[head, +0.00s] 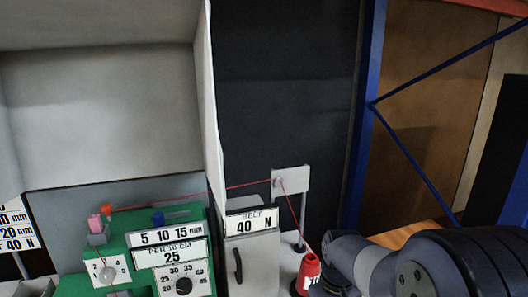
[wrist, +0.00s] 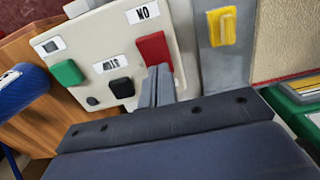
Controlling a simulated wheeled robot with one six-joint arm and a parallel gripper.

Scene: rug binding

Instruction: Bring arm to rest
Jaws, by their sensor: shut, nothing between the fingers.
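My gripper (wrist: 160,88) shows in the wrist view with its two grey fingers together and nothing between them. The fingertips overlap the lower edge of a white panel (wrist: 110,30) in the picture, beside its red button (wrist: 153,50). I cannot tell whether they touch it. In the head view my dark arm links fill the lower right, and the gripper itself cannot be made out there.
The panel also has a green button (wrist: 67,73) and a black one (wrist: 122,87). A yellow switch (wrist: 222,27) is to its right. The head view shows a green machine (head: 135,225), a grey belt box (head: 252,262), a red thread cone (head: 309,272) near my arm, and a blue rack post (head: 363,120).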

